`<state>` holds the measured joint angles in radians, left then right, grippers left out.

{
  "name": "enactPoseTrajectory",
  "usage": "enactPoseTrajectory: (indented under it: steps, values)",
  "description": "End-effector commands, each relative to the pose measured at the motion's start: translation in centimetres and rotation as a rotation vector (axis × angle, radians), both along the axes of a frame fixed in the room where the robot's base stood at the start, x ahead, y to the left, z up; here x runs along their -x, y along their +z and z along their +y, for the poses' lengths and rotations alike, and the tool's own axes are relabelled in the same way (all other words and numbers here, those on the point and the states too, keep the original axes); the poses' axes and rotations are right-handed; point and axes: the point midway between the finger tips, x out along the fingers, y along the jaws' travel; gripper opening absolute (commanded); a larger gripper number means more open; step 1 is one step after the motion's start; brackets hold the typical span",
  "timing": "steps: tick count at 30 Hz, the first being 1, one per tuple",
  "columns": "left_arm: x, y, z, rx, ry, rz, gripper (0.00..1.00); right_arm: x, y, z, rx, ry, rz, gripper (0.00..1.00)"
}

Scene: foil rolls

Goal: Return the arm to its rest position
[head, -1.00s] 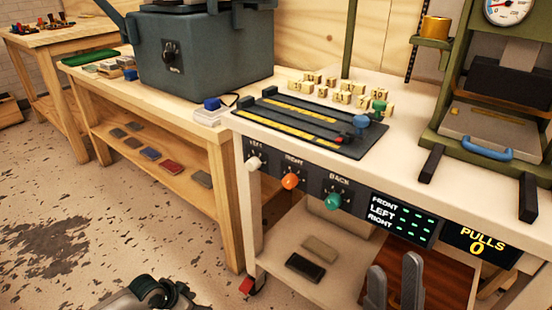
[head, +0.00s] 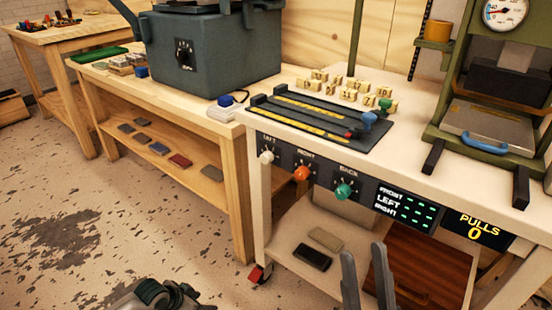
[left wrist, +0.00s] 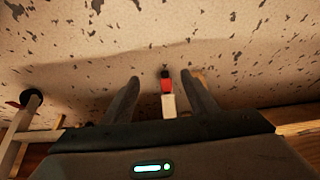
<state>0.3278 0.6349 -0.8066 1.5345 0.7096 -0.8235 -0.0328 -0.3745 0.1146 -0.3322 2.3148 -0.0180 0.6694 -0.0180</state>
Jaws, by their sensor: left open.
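My right gripper (head: 363,250) shows at the bottom of the head view, its two grey fingers upright and apart with nothing between them. It appears in front of the white bench's lower shelf. My left gripper (left wrist: 160,76) shows in the left wrist view with its fingers spread and empty. Beyond and between them, a red caster (left wrist: 167,86) and a white leg show against the floor. In the head view, part of my left arm is at the bottom edge; its fingers are out of frame there.
The white bench (head: 420,165) carries a dark slotted plate (head: 315,118), lettered blocks (head: 355,90) and a green press (head: 450,60). Knobs and displays line its front. A wooden bench (head: 215,135) with a grey machine (head: 215,55) stands left. The speckled floor at left is clear.

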Motion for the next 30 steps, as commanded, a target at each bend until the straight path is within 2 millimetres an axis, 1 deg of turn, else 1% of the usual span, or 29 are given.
enactPoseTrajectory:
  steps: [1, 5, 8, 11, 14, 15, 17, 18, 20, 21, 23, 24, 26, 27, 29, 30]
  values:
    - [0.2, 0.5, -0.3, 0.004, 0.006, -0.002, 0.53, -0.8, 0.0, 0.2, 0.010, -0.002, 0.030, 0.31]
    - [0.7, 0.9, -0.8, 0.016, 0.026, -0.012, 0.53, -3.1, -1.8, 0.8, 0.045, -0.006, 0.130, 0.31]
    - [1.3, 1.3, -1.4, 0.026, 0.044, -0.021, 0.53, -5.2, -3.6, 1.3, 0.077, -0.011, 0.227, 0.31]
    - [2.2, 1.7, -2.0, 0.037, 0.071, -0.028, 0.53, -7.5, -6.3, 1.7, 0.119, -0.017, 0.354, 0.31]
    - [3.6, 2.3, -2.6, 0.050, 0.108, -0.039, 0.53, -9.8, -10.2, 2.0, 0.172, -0.025, 0.519, 0.31]
    - [4.3, 2.5, -2.8, 0.053, 0.124, -0.041, 0.53, -10.5, -12.1, 2.0, 0.193, -0.029, 0.591, 0.31]
    - [5.4, 2.7, -3.1, 0.058, 0.148, -0.045, 0.53, -11.3, -14.9, 2.0, 0.225, -0.034, 0.697, 0.31]
    - [6.2, 2.8, -3.3, 0.060, 0.164, -0.045, 0.53, -11.6, -17.0, 1.9, 0.246, -0.037, 0.769, 0.31]
    - [7.5, 2.9, -3.5, 0.061, 0.188, -0.045, 0.53, -11.8, -20.0, 1.6, 0.276, -0.042, 0.875, 0.31]
    - [8.5, 3.0, -3.6, 0.062, 0.205, -0.045, 0.53, -11.7, -22.0, 1.4, 0.296, -0.045, 0.947, 0.31]
    - [10.0, 3.1, -3.7, 0.060, 0.230, -0.041, 0.53, -11.3, -25.0, 0.9, 0.325, -0.049, 1.054, 0.31]
    - [11.1, 3.3, -3.8, 0.060, 0.246, -0.040, 0.53, -10.8, -26.9, 0.5, 0.343, -0.053, 1.126, 0.31]
    - [12.9, 3.4, -3.9, 0.055, 0.271, -0.035, 0.53, -9.7, -29.8, -0.1, 0.370, -0.057, 1.234, 0.31]
    - [14.2, 3.5, -3.9, 0.053, 0.287, -0.029, 0.53, -8.7, -31.7, -0.6, 0.389, -0.059, 1.306, 0.31]
    - [16.2, 3.7, -4.0, 0.046, 0.311, -0.022, 0.53, -7.1, -34.3, -1.3, 0.413, -0.062, 1.414, 0.31]
    - [17.7, 3.8, -4.1, 0.042, 0.326, -0.015, 0.53, -5.7, -36.0, -1.9, 0.430, -0.064, 1.486, 0.31]
